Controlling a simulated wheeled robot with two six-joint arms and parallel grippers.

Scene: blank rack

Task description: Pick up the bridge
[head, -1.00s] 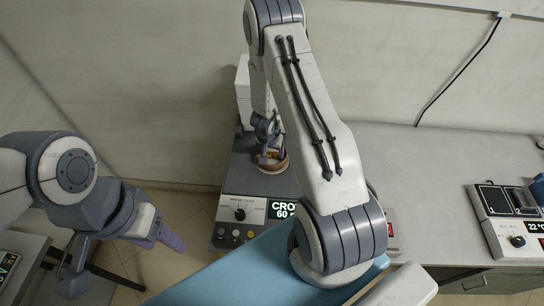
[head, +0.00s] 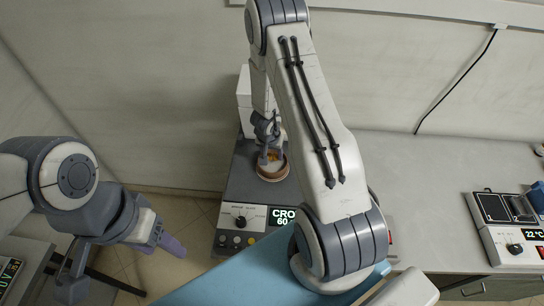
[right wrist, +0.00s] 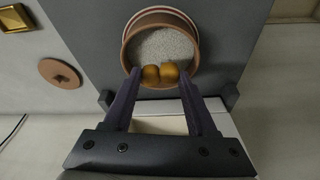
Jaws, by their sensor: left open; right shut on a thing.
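The bridge (right wrist: 160,74) is a small gold piece of rounded, tooth-like lumps. In the right wrist view it lies between the fingertips of my right gripper (right wrist: 158,77), which is shut on it. It shows over the pale granules in a round brown bowl (right wrist: 128,45). In the head view the bridge (head: 272,155) is a small orange-gold spot at the bowl (head: 273,175), with my right gripper (head: 268,146) coming down from above. The exact gap to the granules is hard to tell. My left gripper (head: 120,264) is open and empty at the left.
The bowl stands on a dark grey unit (head: 244,190) with a knob and a lit display. A white box (head: 243,98) stands behind it. A device reading 22 °C (head: 508,235) sits on the grey bench (head: 430,190). A light blue surface (head: 225,282) is in front.

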